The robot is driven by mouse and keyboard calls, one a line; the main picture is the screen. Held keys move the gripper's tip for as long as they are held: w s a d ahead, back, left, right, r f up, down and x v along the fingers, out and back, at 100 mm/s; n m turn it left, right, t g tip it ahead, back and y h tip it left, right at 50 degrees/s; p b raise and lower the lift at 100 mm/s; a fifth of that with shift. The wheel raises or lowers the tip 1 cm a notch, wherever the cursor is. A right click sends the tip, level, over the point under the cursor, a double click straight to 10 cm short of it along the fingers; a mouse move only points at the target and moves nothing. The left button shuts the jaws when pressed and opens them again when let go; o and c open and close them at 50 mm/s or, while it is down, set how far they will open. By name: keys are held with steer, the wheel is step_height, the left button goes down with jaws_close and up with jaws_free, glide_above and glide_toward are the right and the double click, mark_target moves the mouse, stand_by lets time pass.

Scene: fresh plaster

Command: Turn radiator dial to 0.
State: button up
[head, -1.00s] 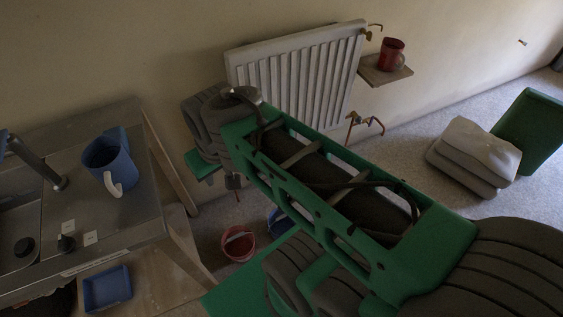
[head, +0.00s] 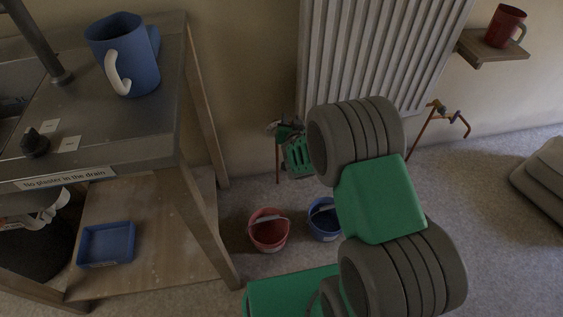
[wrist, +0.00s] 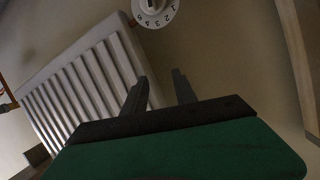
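The radiator dial (wrist: 155,10) is a round white knob with dark numbers, cut off by the top edge of the wrist view. Digits from 1 to 5 show; its 0 and its pointer setting cannot be made out. It sits beside the corner of the white ribbed radiator (wrist: 82,92), which also shows in the head view (head: 375,50). My gripper (wrist: 160,78) is open and empty, its two dark fingers apart and short of the dial. In the head view my gripper (head: 284,130) is by the radiator's lower left corner, and I cannot make out the dial there.
A metal-topped bench with a blue jug (head: 130,72) and a black knob (head: 34,143) stands at left. A red bucket (head: 268,230) and a blue bucket (head: 324,218) stand on the floor below my arm. A red mug (head: 505,27) is on a wall shelf (head: 490,48) at right.

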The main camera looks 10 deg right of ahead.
step_height(320, 180, down, 14)
steer(key=s+a+t+y+b, duration=0.1)
steer(key=s+a+t+b, duration=0.15)
steer(key=b, duration=0.35)
steer(key=w+t+p, duration=0.1)
steer(key=w+p, duration=0.1)
steer(key=w, duration=0.6)
steer(key=shift+n+y, duration=0.4)
steer(key=shift+c, duration=0.4)
jaws_close()
